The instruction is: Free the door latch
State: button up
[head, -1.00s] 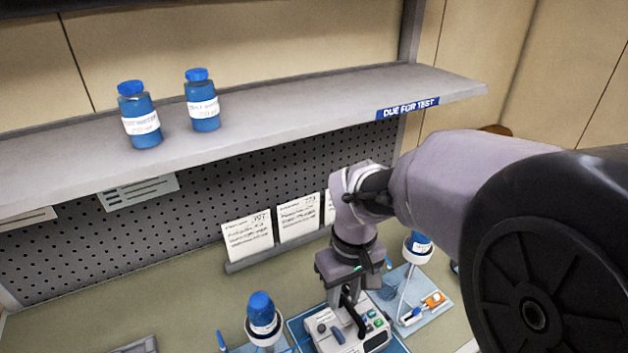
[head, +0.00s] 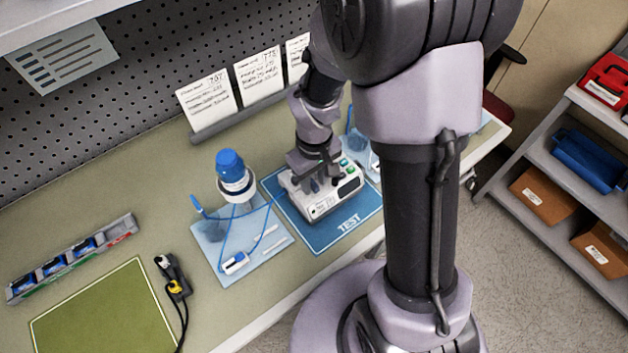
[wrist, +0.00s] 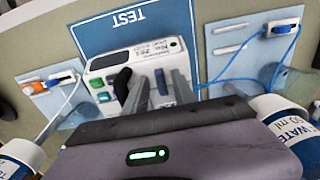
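The white pump (head: 322,200) sits on the blue TEST mat (head: 358,226); its top shows in the wrist view (wrist: 110,65). My gripper (head: 318,184) is directly over the pump, pointing down. In the wrist view my gripper (wrist: 162,92) has its two grey fingers apart. A small grey-blue lever (wrist: 161,82), perhaps the door latch, shows between them; I cannot tell whether either finger touches it. A black knob or handle (wrist: 122,80) stands left of the fingers. Green and dark buttons lie at the pump's left. My gripper body hides the pump's near part.
A blue-capped bottle (head: 231,175) stands on a light-blue tray (head: 272,245) with tubing, left of the mat. Another tray (wrist: 60,105) lies on the pump's other side. Cards (head: 208,100) stand behind. A battery rack (head: 75,258) and green mat (head: 100,310) lie far left.

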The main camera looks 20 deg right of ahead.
grip_shut()
dwell(0.4)
jog(key=n+p, duration=0.1)
jog(key=n, duration=0.3)
jog(key=shift+r, duration=0.1)
jog(key=n+p, duration=0.1)
jog(key=n, duration=0.3)
jog(key=shift+n+p, duration=0.3)
jog(key=n+p, duration=0.1)
jog(key=n, duration=0.3)
jog(key=shift+n, duration=0.3)
jog(key=n+p, duration=0.1)
jog(key=n, duration=0.3)
jog(key=shift+w+n+p, duration=0.1)
jog(key=shift+n+p, duration=0.2)
jog(key=shift+p, duration=0.05)
